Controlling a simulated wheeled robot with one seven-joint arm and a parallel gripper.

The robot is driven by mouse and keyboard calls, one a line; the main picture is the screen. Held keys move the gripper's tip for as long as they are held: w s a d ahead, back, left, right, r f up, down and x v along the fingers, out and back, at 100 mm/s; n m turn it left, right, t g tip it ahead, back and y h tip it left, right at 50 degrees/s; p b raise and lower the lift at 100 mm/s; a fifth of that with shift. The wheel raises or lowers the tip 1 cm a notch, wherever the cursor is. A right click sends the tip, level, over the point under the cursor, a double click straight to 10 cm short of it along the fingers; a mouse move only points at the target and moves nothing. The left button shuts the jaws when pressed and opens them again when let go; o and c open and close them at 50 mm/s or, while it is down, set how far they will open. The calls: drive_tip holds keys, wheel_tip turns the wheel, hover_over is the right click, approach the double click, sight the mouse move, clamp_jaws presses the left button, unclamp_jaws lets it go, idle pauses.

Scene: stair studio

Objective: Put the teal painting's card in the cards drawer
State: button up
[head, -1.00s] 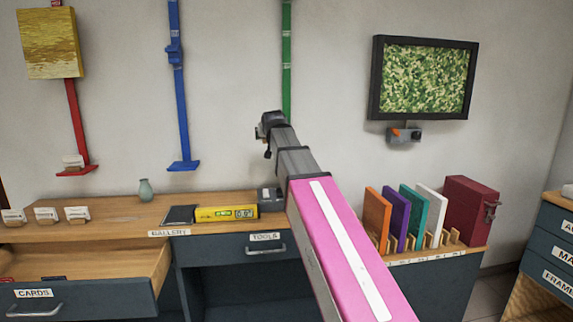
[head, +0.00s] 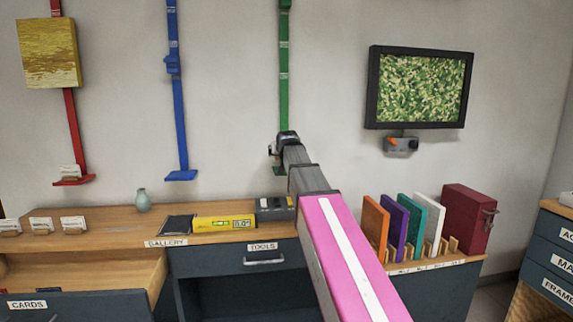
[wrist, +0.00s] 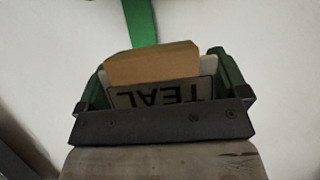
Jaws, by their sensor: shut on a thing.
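My gripper (head: 287,142) is at the foot of the green wall rail (head: 284,80). In the wrist view, my gripper (wrist: 163,115) is shut on the teal card (wrist: 165,93), which is white with "TEAL" in dark letters upside down. A wooden block (wrist: 152,62) is against the card. Green surfaces show on both sides of it; I cannot tell whether the card touches them. The card is too small to make out in the head view.
On the bench stand several cards (head: 72,224), a vase (head: 142,200), a black pad (head: 175,225), a yellow level (head: 224,223) and a grey box (head: 275,208). At right are coloured panels, including a teal one (head: 408,225), and a maroon case (head: 468,218).

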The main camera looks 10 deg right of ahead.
drive_tip(key=shift+w+d+f, duration=0.35)
drive_tip(key=shift+d+f, duration=0.1)
drive_tip(key=shift+d, duration=0.15)
drive_tip(key=shift+w+d+f, duration=0.35)
drive_tip(key=shift+d+f, duration=0.05)
drive_tip(key=shift+d, duration=0.2)
drive_tip(key=shift+f, duration=1.75)
drive_tip(key=shift+f, duration=0.25)
drive_tip(key=o, duration=0.6)
drive_tip(key=shift+c, duration=0.2)
drive_tip(key=shift+s, duration=0.1)
